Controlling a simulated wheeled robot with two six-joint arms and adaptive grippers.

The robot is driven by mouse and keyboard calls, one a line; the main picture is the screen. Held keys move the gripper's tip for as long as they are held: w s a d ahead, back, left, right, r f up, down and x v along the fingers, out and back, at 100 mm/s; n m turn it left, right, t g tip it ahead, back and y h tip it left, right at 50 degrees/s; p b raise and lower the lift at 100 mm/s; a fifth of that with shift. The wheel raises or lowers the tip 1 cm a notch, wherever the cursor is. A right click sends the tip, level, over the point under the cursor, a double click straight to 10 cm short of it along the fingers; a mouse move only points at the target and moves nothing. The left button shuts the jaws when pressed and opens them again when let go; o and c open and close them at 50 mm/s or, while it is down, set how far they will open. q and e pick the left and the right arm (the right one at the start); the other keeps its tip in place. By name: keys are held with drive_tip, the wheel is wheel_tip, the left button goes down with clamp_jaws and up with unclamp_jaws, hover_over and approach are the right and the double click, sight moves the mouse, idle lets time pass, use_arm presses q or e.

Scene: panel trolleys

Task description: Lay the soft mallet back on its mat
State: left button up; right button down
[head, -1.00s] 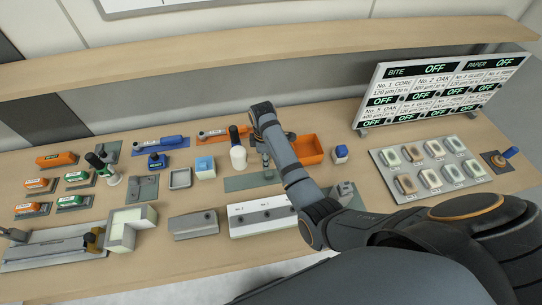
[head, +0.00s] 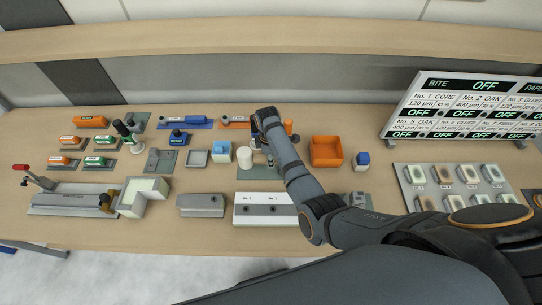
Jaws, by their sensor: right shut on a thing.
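The soft mallet's white cylindrical head (head: 244,157) shows just left of my right gripper (head: 265,150). The gripper is shut on the mallet, and its handle is mostly hidden behind the gripper and wrist. The grey-green mat (head: 250,173) lies on the bench just below and in front of them. I cannot tell whether the head touches the mat. My left gripper is not in view.
A blue-and-white block (head: 221,152) stands to the left, and an orange bin (head: 326,151) to the right. A long white block (head: 264,209) lies in front of the mat. The display board (head: 465,106) and the sample tray (head: 405,178) are further right.

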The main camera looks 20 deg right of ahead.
drive_tip(key=shift+w+a+f+b, duration=0.1)
drive_tip(key=shift+a+f+b, duration=0.05)
drive_tip(key=shift+f, duration=0.35)
drive_tip(key=shift+a+f+b, duration=0.1)
drive_tip(key=shift+f+b, duration=0.05)
drive_tip(key=shift+f, duration=0.85)
drive_tip(key=shift+d+f, duration=0.15)
drive_tip(key=shift+f, duration=0.05)
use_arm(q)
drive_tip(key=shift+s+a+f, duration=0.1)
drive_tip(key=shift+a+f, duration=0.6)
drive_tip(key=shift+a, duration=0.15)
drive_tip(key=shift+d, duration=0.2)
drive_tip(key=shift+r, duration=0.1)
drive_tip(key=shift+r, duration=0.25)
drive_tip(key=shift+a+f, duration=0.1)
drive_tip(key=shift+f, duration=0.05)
use_arm(e)
drive_tip(key=shift+f, duration=0.15)
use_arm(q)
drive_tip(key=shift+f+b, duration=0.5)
use_arm(e)
drive_tip(key=shift+f, duration=0.75)
